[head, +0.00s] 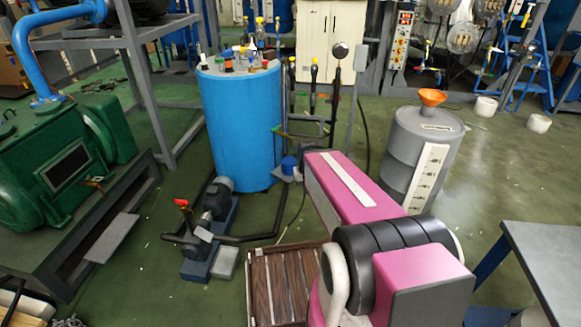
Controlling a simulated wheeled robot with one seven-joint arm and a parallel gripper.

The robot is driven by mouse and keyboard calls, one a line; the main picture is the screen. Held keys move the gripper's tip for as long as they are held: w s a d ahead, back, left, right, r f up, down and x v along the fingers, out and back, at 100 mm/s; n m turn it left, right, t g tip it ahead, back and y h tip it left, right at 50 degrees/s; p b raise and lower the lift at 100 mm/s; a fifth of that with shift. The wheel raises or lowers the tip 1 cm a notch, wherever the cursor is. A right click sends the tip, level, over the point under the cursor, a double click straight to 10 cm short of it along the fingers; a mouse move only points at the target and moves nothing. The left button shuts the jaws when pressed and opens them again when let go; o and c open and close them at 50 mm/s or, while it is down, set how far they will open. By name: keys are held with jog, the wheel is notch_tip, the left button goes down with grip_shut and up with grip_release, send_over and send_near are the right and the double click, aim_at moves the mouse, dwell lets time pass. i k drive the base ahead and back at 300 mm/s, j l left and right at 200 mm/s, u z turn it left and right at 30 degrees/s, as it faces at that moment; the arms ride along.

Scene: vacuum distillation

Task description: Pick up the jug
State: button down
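I cannot make out a jug for certain in the head view. Small bottles and containers (240,58) stand on top of a blue cylindrical tank (240,125), too small to tell apart. Two white, tub-like objects lie on the floor at the upper right, one nearer the back (486,107) and one further right (538,123); neither shows a clear handle or spout. My gripper is not visible in this view, so its place relative to any jug cannot be told.
A grey drum (398,145) with an orange funnel (432,97) stands right of centre. Green machinery (50,160) stands left, a small pump (217,196) and slatted wooden crate (258,285) lie nearer. A grey table (550,265) is lower right. Green floor (500,180) is open at right.

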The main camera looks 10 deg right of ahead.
aim_at(289, 159)
jog(key=z, duration=1.35)
jog(key=j+u, duration=0.15)
jog(key=u, duration=1.1)
jog(key=i+z, duration=0.1)
jog(key=i, duration=0.35)
